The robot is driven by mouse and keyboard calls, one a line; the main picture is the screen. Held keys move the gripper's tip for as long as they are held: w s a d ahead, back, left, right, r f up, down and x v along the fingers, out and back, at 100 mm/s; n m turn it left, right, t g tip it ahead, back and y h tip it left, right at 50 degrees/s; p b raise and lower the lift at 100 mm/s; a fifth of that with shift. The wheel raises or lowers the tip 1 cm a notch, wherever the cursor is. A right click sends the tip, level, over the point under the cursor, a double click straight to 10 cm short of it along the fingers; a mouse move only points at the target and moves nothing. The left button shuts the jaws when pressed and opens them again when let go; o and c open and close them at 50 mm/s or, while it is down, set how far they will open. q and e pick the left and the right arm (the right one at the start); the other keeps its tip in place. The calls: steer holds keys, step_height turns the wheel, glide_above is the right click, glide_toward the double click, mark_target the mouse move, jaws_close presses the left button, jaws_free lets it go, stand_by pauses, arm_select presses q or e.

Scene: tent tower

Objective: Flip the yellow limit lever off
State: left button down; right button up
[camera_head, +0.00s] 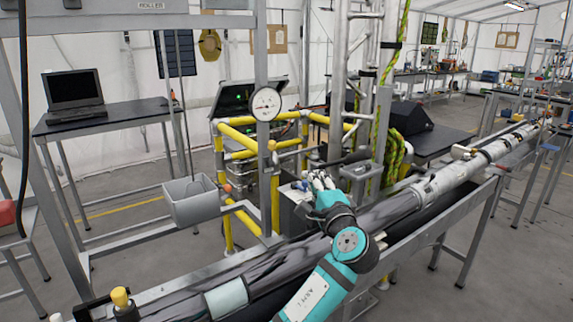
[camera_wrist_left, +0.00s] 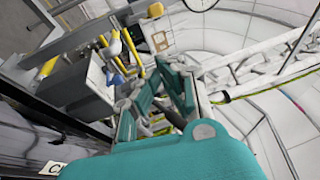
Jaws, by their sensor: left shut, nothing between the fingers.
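My left gripper (camera_head: 322,182) is shut and empty. It is beside a grey control box (camera_head: 296,212) at the middle of the bench, behind the long pipe. In the left wrist view my gripper (camera_wrist_left: 166,78) shows as teal and grey fingers in the middle. In the head view the gripper partly hides the box top. My right gripper is not in view.
A round gauge (camera_head: 266,104) hangs on a post left of the gripper. Yellow rails (camera_head: 240,135) stand behind. A grey bin (camera_head: 192,200) is mounted at left. The long pipe (camera_head: 440,182) lies along the bench. A yellow-topped piece (camera_head: 121,298) stands at the front left.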

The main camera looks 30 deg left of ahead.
mark_target(271, 153)
arm_select(q)
steer(key=w+a+r+p, duration=0.2)
steer(key=w+a+p, duration=0.3)
steer(key=a, duration=0.6)
steer(key=shift+w+r, duration=0.2)
steer(key=shift+w, duration=0.1)
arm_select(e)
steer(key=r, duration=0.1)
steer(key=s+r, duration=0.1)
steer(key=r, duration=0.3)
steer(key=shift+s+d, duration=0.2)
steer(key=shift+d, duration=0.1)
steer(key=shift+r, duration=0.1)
arm_select(q)
steer(key=shift+w+a+r+n+g+h+p, duration=0.1)
steer(key=shift+a+r+n+g+h+p, duration=0.15)
steer(key=shift+a+p, duration=0.3)
steer(key=shift+w+a+r+n+g+h+p, duration=0.15)
steer(key=shift+a+r+p, duration=0.2)
steer(key=shift+p, duration=0.3)
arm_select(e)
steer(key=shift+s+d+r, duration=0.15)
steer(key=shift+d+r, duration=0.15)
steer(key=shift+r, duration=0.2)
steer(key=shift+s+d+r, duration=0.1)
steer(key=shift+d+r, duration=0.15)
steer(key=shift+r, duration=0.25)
